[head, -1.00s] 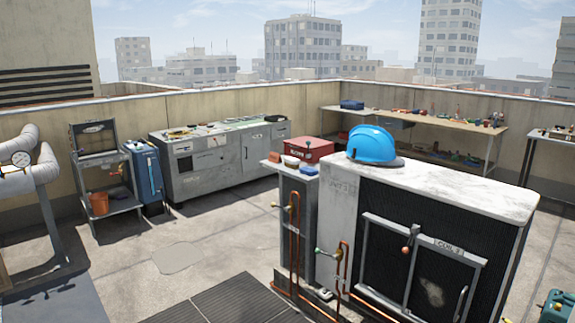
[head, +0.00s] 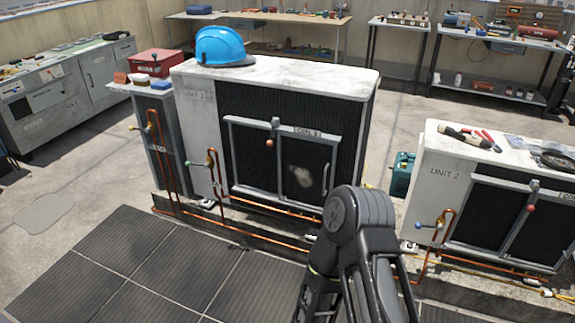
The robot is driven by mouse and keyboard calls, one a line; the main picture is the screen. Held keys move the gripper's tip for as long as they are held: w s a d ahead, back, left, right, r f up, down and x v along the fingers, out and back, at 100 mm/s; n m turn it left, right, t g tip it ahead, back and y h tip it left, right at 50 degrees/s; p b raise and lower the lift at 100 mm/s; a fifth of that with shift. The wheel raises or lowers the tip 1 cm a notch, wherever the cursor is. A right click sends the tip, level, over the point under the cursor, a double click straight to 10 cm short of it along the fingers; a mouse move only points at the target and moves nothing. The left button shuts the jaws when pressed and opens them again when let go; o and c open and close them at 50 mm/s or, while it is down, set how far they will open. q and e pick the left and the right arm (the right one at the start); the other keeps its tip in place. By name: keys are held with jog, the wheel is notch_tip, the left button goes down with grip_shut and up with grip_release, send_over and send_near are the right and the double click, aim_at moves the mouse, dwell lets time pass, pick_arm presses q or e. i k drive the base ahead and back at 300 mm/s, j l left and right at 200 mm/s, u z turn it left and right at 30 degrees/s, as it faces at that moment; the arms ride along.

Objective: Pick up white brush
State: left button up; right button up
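I cannot make out a white brush for certain. A small white item (head: 140,79) lies on the narrow ledge left of Unit 1, between a brown block (head: 121,77) and a blue block (head: 160,84); it is too small to identify. A dark and pale hand tool (head: 466,136) and red-handled pliers (head: 488,139) lie on top of Unit 2. One of my dark arms rises at the bottom, right of centre, in front of Unit 1. No gripper fingers show for either arm.
Unit 1 (head: 290,77) carries a blue hard hat (head: 220,46). Unit 2 (head: 440,150) stands to the right, with a teal case (head: 402,174) between them. Copper pipes (head: 270,207) run low in front. Dark floor mats (head: 130,262) lie at front left. Workbenches line the back wall.

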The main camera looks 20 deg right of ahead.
aim_at(140, 80)
jog(key=i+j+u, duration=0.1)
jog(key=i+u, duration=0.15)
jog(key=i, duration=0.25)
jog(key=i+j+u, duration=0.1)
jog(key=i, duration=0.7)
jog(key=i+j, duration=0.1)
jog(key=i, duration=0.65)
jog(key=i+j+z, duration=0.1)
jog(key=i+z, duration=0.3)
jog(key=i+j+z, duration=0.2)
jog(key=z, duration=0.25)
jog(key=i+j+z, duration=0.65)
jog(key=z, duration=0.2)
jog(key=i+j+z, duration=0.15)
jog(key=j+z, duration=0.25)
jog(key=j, duration=0.15)
jog(key=i+j+z, duration=0.1)
jog(key=j+z, duration=0.35)
